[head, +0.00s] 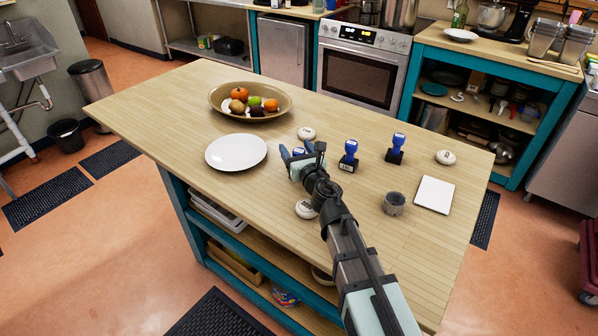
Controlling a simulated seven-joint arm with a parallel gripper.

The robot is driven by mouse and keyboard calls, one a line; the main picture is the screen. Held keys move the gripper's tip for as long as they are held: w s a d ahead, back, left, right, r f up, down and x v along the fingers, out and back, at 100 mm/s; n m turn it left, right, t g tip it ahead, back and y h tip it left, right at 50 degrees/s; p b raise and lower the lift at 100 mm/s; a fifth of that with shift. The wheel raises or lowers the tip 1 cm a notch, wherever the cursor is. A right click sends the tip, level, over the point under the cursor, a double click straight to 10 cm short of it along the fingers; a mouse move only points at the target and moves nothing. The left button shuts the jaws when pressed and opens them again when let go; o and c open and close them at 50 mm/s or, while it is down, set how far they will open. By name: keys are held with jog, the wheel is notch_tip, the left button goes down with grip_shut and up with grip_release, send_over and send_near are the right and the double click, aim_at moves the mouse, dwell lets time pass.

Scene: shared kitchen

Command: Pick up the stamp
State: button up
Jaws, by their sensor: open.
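Two upright stamps with blue handles and dark bases stand on the wooden island top: one stamp (348,155) just right of my gripper, the other stamp (396,148) further right. My gripper (297,150) is open, low over the island between the white plate and the nearer stamp. A small blue piece (299,152) shows between its fingers. It may be the top of another stamp, but my gripper hides most of it. I cannot tell whether the fingers touch it.
On the island (150,93) are a fruit bowl (222,106), a white plate (236,152), a grey cup (394,204) and a white square (434,194). White round pieces lie behind (306,133), in front (304,209) and at right (445,157). The left end is clear.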

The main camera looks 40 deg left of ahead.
jog(key=shift+c, duration=0.2)
grip_shut()
dwell(0.3)
jog(key=shift+r, duration=0.1)
